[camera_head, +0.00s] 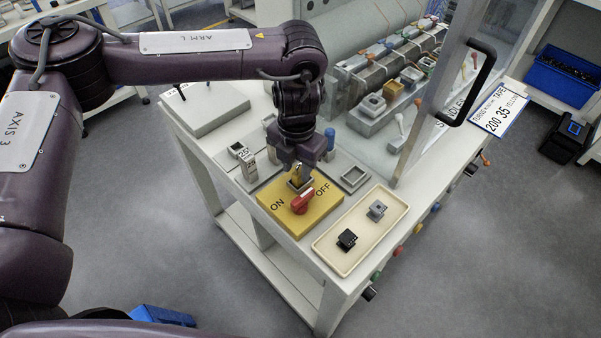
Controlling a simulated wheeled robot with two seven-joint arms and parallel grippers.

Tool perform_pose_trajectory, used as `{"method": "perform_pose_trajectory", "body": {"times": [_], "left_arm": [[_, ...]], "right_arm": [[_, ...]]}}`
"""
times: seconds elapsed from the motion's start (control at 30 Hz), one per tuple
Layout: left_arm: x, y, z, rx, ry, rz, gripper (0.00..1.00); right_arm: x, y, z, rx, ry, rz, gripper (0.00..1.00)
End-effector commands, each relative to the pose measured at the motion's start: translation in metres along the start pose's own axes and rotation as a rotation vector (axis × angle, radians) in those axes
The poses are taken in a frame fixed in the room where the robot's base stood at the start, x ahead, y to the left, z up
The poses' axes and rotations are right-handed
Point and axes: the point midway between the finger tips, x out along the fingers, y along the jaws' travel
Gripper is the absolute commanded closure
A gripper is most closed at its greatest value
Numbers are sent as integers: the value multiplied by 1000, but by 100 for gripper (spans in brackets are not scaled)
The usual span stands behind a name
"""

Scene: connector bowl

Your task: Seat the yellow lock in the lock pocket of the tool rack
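My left gripper (298,175) points down over the far part of a yellow switch plate (323,203) marked ON and OFF, just behind its red handle (303,201). Something small, yellowish and dark shows at the fingertips. I cannot tell whether it is the yellow lock or whether the fingers grip it. A small square grey pocket (354,178) is on the tabletop right of the plate. Small grey holders (247,168) stand left of the gripper. I cannot tell for certain which part is the rack's lock pocket. My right gripper is not in view.
A cream tray (336,262) at the front right holds a black connector (347,239) and a grey connector (377,210). A clear guard door with a black handle (468,85) stands at the right. A blue-topped peg (330,142) is close behind my gripper.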

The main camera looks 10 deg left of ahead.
Motion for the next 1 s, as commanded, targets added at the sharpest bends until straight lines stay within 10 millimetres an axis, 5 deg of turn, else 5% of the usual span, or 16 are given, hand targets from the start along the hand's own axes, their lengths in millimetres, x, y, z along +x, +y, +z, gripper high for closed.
{"method": "perform_pose_trajectory", "body": {"times": [0.37, 0.63, 1.0], "left_arm": [[18, -1, 1, 1, -2, 0, 67], [18, -1, 1, 0, -2, 0, 99], [15, 0, 1, -1, -4, 0, 100]], "right_arm": [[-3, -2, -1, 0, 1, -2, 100], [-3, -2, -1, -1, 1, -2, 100], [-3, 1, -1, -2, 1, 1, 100]]}}
